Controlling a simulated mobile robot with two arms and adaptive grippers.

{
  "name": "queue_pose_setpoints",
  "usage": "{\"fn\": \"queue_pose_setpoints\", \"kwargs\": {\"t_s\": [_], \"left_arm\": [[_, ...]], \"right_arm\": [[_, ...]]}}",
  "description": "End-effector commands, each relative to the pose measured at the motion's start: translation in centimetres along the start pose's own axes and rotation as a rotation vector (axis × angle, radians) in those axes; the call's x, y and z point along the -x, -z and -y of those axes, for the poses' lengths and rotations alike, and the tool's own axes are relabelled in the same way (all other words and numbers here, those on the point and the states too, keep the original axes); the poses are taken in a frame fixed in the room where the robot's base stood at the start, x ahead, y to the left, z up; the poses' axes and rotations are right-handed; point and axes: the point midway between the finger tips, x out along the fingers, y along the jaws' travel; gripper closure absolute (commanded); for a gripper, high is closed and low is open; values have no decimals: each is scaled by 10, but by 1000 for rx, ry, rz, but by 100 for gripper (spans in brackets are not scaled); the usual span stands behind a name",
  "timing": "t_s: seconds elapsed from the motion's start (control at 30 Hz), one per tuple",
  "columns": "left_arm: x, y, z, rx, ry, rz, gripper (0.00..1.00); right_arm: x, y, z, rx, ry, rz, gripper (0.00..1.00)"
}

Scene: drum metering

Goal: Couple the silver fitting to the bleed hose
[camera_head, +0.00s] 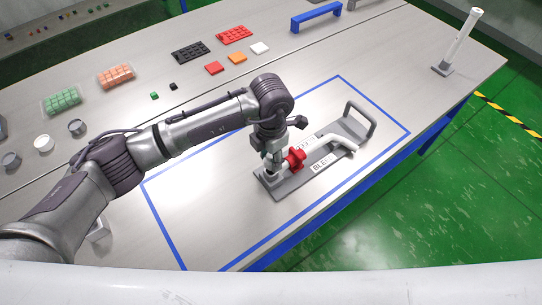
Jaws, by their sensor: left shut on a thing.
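The bleed hose (332,143) is a white bent pipe with a red collar (294,158) at its left end. It lies on a grey base plate (290,186) with a "BLE…" label. My left gripper (272,168) points down over the left part of the plate, just left of the red collar. It is shut on a small silvery piece, which looks like the silver fitting and is mostly hidden by the fingers. I cannot tell whether the fitting touches the hose end. My right gripper is not in view.
A blue outline (225,265) marks the work area on the table. The plate has an upright grey handle (361,118) at its far end. A white post (460,40) stands at the right corner. Colored trays, blocks and cups line the back left. Table right of the plate is clear.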

Motion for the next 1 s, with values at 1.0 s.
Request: {"fn": "queue_pose_setpoints", "kwargs": {"t_s": [1.0], "left_arm": [[1,-1,0,-1,0,2,100]], "right_arm": [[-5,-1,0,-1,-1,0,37]]}}
